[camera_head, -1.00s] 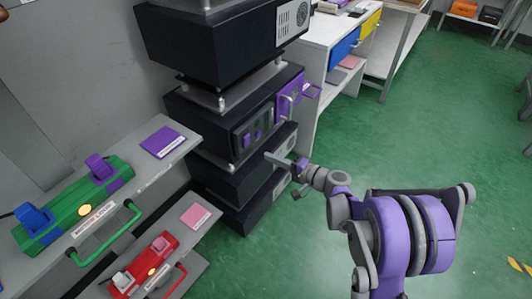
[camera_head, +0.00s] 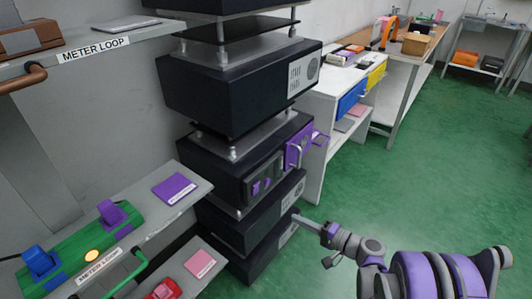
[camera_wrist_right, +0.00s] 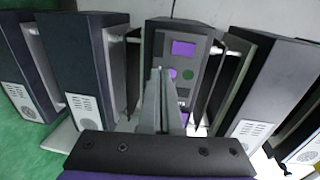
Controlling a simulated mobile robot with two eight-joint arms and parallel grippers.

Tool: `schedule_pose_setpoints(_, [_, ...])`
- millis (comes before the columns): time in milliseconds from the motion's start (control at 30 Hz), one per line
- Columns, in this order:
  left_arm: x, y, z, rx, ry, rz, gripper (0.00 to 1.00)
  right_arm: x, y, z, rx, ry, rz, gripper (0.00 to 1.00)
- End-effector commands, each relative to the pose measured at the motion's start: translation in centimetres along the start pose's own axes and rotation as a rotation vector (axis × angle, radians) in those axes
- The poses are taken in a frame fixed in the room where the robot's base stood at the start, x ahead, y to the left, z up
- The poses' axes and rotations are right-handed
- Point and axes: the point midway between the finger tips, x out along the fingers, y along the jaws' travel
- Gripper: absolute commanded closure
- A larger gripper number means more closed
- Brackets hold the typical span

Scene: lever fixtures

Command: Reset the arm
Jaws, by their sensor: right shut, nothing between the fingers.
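My right gripper (camera_head: 302,220) is shut and empty. In the head view it points left, low in front of the dark rack stack and apart from the purple-fronted unit (camera_head: 240,158). That unit has dark levers on a recessed panel (camera_head: 262,185) and an open purple door (camera_head: 300,148) with a pale handle. In the right wrist view the shut fingers (camera_wrist_right: 158,78) cover part of a dark panel (camera_wrist_right: 181,62) with a purple screen and a green round button. My left gripper is not in view.
A green fixture (camera_head: 75,247) with blue and purple levers sits on the left shelf, beside a purple card (camera_head: 174,188). A red fixture (camera_head: 163,291) is below. A white bench (camera_head: 318,98) stands behind the stack. Green floor (camera_head: 430,150) is open to the right.

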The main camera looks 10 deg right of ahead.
Motion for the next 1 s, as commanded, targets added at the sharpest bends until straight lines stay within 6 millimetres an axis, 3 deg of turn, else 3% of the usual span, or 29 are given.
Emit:
schedule_pose_setpoints(167, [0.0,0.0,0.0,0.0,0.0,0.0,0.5,0.3,-0.2,1.2,-0.015,-0.018,0.041,1.0])
schedule_pose_setpoints(333, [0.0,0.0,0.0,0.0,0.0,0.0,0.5,0.7,-0.5,6.4,-0.1,-0.093,0.233,1.0])
schedule_pose_setpoints(467, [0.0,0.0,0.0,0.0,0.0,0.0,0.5,-0.7,-0.1,11.5,-0.211,-0.164,0.431,1.0])
schedule_pose_setpoints(700, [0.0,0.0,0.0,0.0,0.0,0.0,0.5,-6.7,1.3,18.7,-0.471,-0.27,0.765,1.0])
schedule_pose_setpoints(800, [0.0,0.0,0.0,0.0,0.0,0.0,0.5,-9.7,1.9,20.5,-0.587,-0.299,0.88,1.0])
schedule_pose_setpoints(1000, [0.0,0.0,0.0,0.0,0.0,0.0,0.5,-14.6,2.8,22.2,-0.784,-0.331,1.042,1.0])
